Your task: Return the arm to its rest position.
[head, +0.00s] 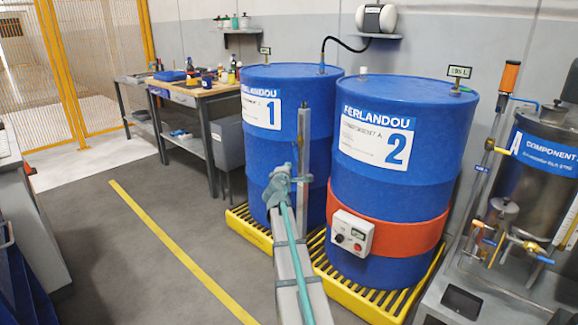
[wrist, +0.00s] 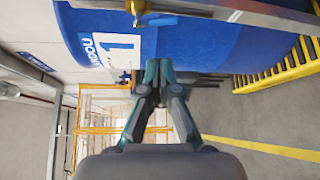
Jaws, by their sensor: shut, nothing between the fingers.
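My gripper (wrist: 158,75) shows in the wrist view with its two teal and dark fingers close together, and it is shut and empty. Close by, the blue drum with label 1 (wrist: 190,40) fills the top of that tilted view; I cannot tell the exact gap to it. In the head view, my grey and teal arm reaches up from the bottom centre in front of drum 1 (head: 262,150). I cannot clearly make out the fingertips there.
Blue drum 2 (head: 405,115), with an orange band (head: 410,238), stands right of drum 1. Both stand on yellow grated pallets (head: 375,305). A steel component tank (head: 545,185) is at the right and a workbench (head: 200,92) at the back left. Floor (head: 120,250) at the left is clear.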

